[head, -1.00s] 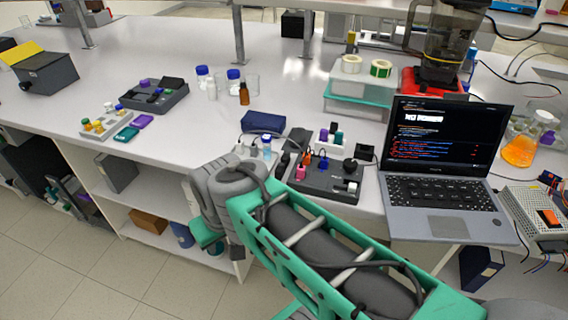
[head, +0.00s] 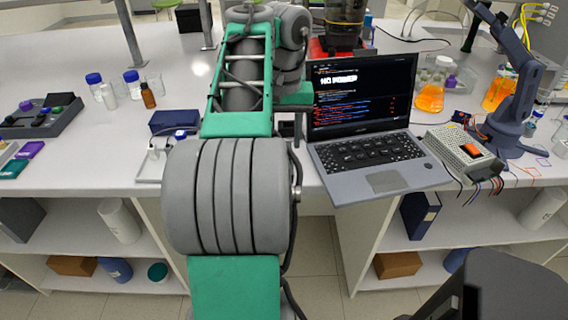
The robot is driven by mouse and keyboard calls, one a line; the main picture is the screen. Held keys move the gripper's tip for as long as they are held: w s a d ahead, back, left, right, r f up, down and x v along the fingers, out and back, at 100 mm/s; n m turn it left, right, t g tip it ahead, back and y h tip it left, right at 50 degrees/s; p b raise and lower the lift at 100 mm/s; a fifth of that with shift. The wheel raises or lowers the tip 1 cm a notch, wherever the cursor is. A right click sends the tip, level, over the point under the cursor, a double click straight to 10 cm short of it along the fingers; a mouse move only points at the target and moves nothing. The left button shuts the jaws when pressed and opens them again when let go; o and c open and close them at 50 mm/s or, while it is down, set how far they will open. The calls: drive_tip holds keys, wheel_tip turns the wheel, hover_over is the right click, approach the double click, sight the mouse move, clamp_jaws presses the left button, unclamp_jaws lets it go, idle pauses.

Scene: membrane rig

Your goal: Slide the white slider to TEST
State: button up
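I cannot make out the white slider or a TEST mark. My arm stands in front of the bench where the dark control panel lay in the earlier head view, and the panel is almost wholly hidden. My gripper does not show in the head view; only my green and grey arm links are seen, reaching up and away over the bench. What my gripper holds, if anything, cannot be seen.
A laptop (head: 367,165) reading "NO POWER" stands right of my arm. A power supply box (head: 458,152) with an orange switch and loose wires lies beyond it. A dark blue box (head: 173,121) and bottles (head: 148,95) stand left. The bench's left middle (head: 60,70) is clear.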

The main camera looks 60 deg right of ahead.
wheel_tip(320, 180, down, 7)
drive_tip(key=b, duration=0.4)
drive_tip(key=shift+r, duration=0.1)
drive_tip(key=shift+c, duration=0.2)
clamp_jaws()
idle(0.8)
